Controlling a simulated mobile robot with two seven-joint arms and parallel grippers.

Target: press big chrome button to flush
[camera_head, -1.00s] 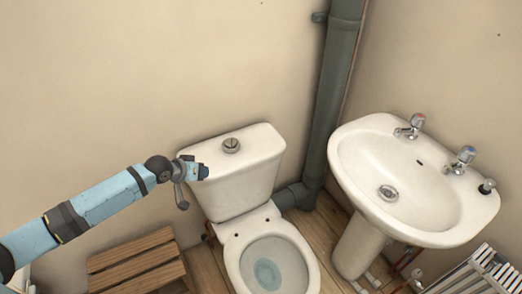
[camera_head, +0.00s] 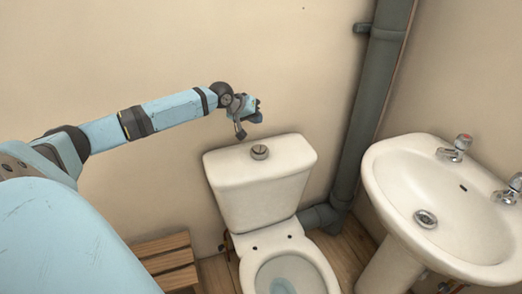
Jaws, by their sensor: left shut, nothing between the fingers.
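The big chrome button (camera_head: 260,152) is a round silver knob on top of the white toilet cistern (camera_head: 262,190). My left arm comes in from the left, and its left gripper (camera_head: 257,116) is in the air above and behind the button, close to the wall in the picture. My right gripper is not in view.
The open toilet bowl (camera_head: 290,272) is in front of the cistern. A grey drain pipe (camera_head: 368,110) runs up the wall to its right. A white washbasin (camera_head: 440,205) with taps stands at the right. A slatted wooden stool (camera_head: 165,258) is at the lower left.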

